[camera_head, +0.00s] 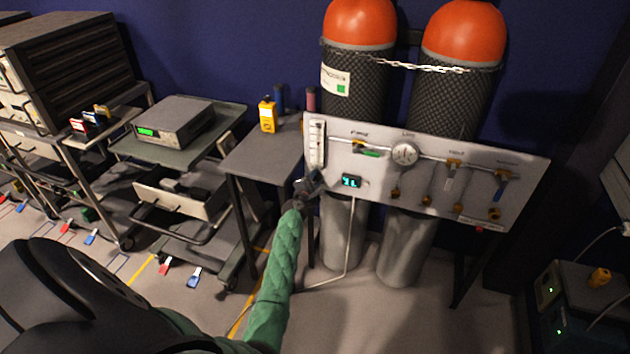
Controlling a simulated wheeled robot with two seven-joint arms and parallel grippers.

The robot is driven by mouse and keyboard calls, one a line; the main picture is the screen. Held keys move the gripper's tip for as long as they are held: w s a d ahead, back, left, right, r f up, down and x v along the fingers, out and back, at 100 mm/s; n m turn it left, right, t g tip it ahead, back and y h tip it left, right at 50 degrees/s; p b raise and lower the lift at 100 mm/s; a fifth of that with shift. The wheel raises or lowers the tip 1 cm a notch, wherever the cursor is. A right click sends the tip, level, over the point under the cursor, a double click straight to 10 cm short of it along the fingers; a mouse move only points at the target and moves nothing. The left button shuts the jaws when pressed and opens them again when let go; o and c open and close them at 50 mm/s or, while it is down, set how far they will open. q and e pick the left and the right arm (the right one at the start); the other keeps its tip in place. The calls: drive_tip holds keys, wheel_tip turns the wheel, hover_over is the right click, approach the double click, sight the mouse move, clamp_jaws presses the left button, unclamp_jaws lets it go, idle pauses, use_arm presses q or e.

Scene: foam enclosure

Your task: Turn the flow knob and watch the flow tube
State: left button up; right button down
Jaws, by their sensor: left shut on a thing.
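The white gas panel (380,185) stands in front of two tall cylinders. The flow tube (317,145) is a narrow upright gauge at the panel's left end; its float is too small to read. My left gripper (311,183), at the end of my green-sleeved arm, is at the panel's lower left corner, just below the flow tube. It is shut on the flow knob, which the gripper hides almost wholly. A small display (351,181) with cyan characters sits right of the gripper. My right gripper is out of view.
A round dial gauge (404,154) and several brass valves sit along the panel. Left of it stand a grey table (262,158) with a yellow meter (267,115), and a cart (222,122) with a bench instrument (172,121). Floor below the panel is mostly clear.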

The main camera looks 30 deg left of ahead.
use_arm(q)
drive_tip(key=o, duration=0.9)
drive_tip(key=shift+f, duration=0.1)
drive_tip(key=shift+o, duration=0.2)
drive_tip(key=v, duration=0.7)
drive_tip(key=shift+s, duration=0.45)
